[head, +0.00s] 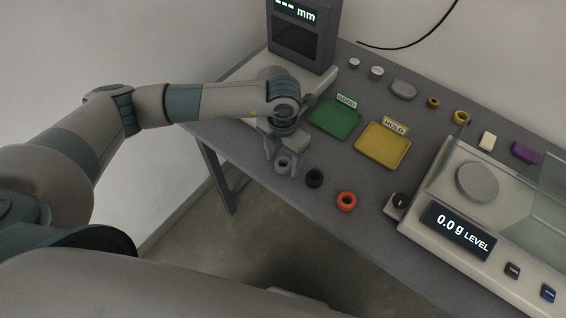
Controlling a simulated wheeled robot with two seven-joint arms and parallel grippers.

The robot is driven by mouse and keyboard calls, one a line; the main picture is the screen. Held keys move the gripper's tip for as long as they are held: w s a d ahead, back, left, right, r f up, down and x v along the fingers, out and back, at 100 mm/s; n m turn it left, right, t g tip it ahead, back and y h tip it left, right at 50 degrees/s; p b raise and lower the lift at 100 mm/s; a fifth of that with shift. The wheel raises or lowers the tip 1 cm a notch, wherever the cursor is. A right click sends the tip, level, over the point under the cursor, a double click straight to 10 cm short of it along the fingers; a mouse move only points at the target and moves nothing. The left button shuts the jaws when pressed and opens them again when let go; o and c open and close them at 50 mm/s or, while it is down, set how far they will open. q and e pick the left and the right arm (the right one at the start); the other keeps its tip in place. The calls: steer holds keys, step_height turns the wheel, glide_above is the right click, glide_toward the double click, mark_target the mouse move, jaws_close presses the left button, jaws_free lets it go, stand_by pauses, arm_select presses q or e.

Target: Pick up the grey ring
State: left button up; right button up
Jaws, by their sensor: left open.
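The grey ring (283,165) lies near the front edge of the dark table. My left gripper (281,166) is open above it, with one finger on each side of the ring in the picture. I cannot tell whether the fingers touch it or how high they are. A black ring (314,178) lies just right of the fingers, and an orange ring (346,201) lies farther right. My right gripper is not in view.
A green tray (336,119) and a yellow tray (383,146) lie behind the rings. A scale (444,221) reading 0.0 g stands at right. A gauge with a display (301,45) stands at the back. Small items, including a purple piece (525,152), line the back.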

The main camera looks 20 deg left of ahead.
arm_select(q)
steer(key=shift+c, duration=0.4)
steer(key=c, duration=1.1)
steer(key=shift+o, duration=0.2)
steer(key=shift+r, duration=0.15)
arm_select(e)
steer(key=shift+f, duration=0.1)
